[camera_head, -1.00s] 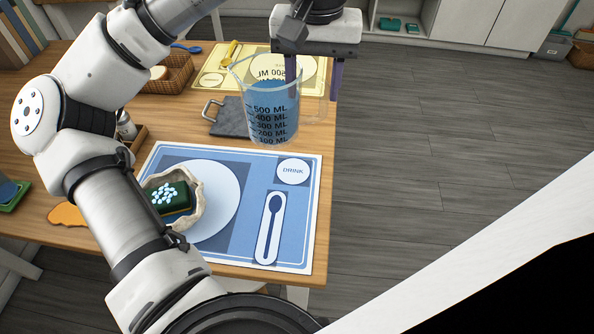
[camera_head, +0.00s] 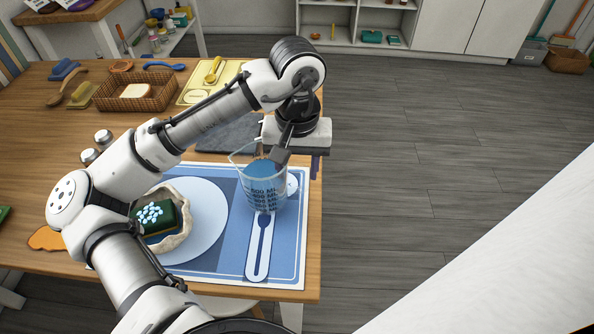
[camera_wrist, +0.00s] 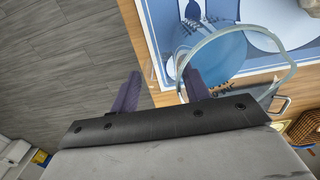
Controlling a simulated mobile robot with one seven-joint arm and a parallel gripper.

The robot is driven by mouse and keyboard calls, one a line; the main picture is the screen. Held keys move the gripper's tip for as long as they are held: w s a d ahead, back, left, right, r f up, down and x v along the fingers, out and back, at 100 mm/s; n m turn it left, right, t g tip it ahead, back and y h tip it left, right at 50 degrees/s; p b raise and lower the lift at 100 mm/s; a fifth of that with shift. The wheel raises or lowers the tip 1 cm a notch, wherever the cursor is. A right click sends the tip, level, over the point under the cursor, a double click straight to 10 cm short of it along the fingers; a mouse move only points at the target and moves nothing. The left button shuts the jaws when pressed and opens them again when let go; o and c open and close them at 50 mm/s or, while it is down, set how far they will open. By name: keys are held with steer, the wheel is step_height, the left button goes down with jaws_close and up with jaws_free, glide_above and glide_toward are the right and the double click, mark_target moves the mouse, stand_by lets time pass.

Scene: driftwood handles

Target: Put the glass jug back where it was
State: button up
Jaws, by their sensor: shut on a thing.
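The clear glass jug (camera_head: 262,194) with black measuring marks and blue contents is upright over the upper right of the blue placemat (camera_head: 292,262), covering part of its round drink spot. I cannot tell whether its base touches the mat. My gripper (camera_head: 312,160) is at the jug's right side, shut on it, probably at the handle, which is mostly hidden by the wrist. In the wrist view the jug's rim and blue contents (camera_wrist: 225,55) lie beside the right finger of my gripper (camera_wrist: 160,82).
A dark slate board (camera_head: 228,134) lies behind the mat. A white plate (camera_head: 212,212) with a bowl holding a green sponge (camera_head: 163,218) is left of the jug. A wicker basket (camera_head: 137,93) and yellow mat (camera_head: 200,92) are farther back. The table edge is close right.

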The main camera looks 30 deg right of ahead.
steer(key=shift+f, duration=0.8)
steer(key=shift+f, duration=0.2)
steer(key=o, duration=1.4)
steer(key=shift+c, duration=0.2)
step_height(320, 180, up, 12)
steer(key=shift+r+p, duration=0.2)
steer(key=shift+p, duration=0.2)
